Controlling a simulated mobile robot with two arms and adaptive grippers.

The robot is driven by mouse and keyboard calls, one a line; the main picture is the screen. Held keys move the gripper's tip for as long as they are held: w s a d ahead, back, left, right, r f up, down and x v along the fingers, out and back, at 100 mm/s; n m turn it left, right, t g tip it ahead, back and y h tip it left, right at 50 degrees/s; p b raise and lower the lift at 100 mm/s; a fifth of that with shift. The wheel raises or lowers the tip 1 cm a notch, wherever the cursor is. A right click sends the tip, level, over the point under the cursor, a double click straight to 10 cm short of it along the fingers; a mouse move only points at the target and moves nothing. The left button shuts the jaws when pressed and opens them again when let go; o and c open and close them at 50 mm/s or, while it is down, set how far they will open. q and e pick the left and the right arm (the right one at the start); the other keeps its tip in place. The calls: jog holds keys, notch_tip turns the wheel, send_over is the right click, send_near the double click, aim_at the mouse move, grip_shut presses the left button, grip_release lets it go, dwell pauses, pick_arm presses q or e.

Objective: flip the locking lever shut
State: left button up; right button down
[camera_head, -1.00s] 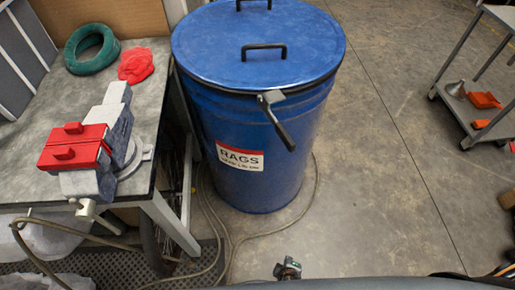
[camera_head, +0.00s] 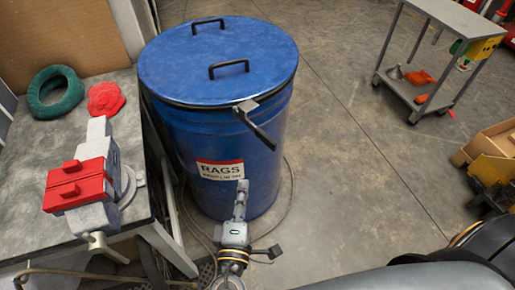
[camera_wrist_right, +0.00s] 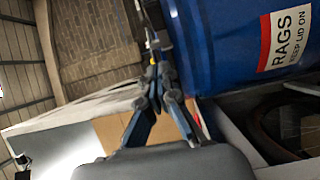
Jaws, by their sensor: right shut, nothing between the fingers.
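The locking lever (camera_head: 259,128) has a black handle and a grey clasp at the front of the lid's rim on a blue drum (camera_head: 178,128). Its handle slants outward, down and to the right, standing off the drum. My right gripper (camera_head: 242,184) is shut and empty in front of the drum, below the lever in the picture and apart from it. My left gripper is not in view.
A workbench (camera_head: 30,165) with a red-jawed vise (camera_head: 78,185), a green ring (camera_head: 55,92) and a red cloth (camera_head: 105,99) stands left of the drum. A grey cart (camera_head: 455,18) is at the upper right. The floor right of the drum is clear. A hose lies by its base.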

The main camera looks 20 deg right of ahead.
aim_at(265, 141)
jog(key=shift+w, duration=0.1)
jog(key=d+p+x, duration=0.1)
jog(key=p+x, duration=0.1)
jog(key=x, duration=0.2)
jog(key=d+p+x, duration=0.1)
jog(key=p+x, duration=0.1)
jog(key=x, duration=0.2)
jog(key=s+p+x, duration=0.1)
jog(key=x, duration=0.3)
jog(key=shift+w+d+p, duration=0.2)
jog(key=shift+d+p, duration=0.2)
jog(key=shift+d, duration=0.1)
jog(key=shift+d, duration=0.1)
jog(key=shift+w+d+f+n+t+y+b, duration=0.15)
jog(key=shift+d+n+t+y+b, duration=0.15)
jog(key=shift+d+n+y+b, duration=0.35)
jog(key=w+d+n+g+y+b, duration=0.3)
jog(key=w+d+n+y+b, duration=0.8)
jog(key=y+b, duration=0.5)
jog(key=shift+w+d+n+g+y, duration=0.45)
jog(key=shift+w+y, duration=0.25)
jog(key=shift+y, duration=0.15)
